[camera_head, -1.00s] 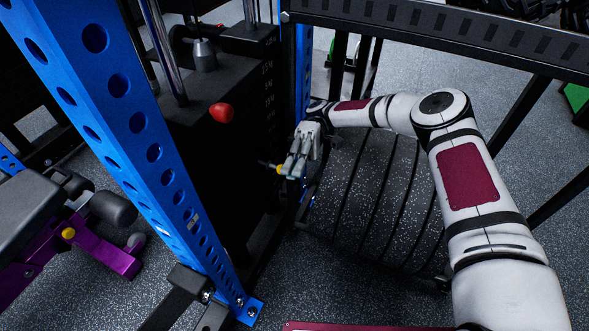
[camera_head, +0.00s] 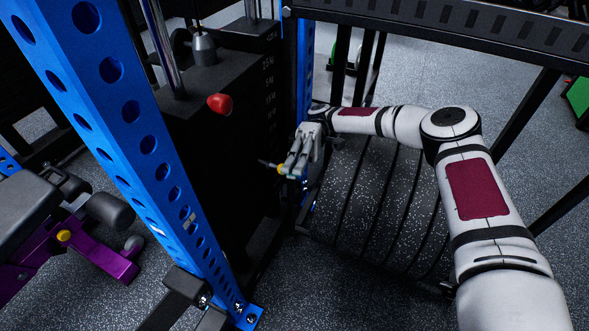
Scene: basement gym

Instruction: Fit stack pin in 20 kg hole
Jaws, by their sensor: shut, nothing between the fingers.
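The black weight stack (camera_head: 215,150) stands behind the blue upright, with a column of small pale weight labels on its face. I cannot surely read which is 20 kg, and I see no holes clearly. A red knob (camera_head: 220,103) stands out from the stack's upper part. My gripper (camera_head: 289,168) is shut, right of the stack's lower part. A small yellow piece (camera_head: 281,169) with a thin grey shaft pointing left shows at its fingertips, apart from the red knob. I cannot tell whether the yellow piece or the red knob is the stack pin.
A perforated blue upright (camera_head: 150,145) rises in front of the stack at left. Another narrow blue post (camera_head: 305,60) stands behind my gripper. Dark speckled plates (camera_head: 375,200) lie under my forearm. A black rail (camera_head: 450,30) crosses above. A purple-framed bench (camera_head: 105,260) is at left.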

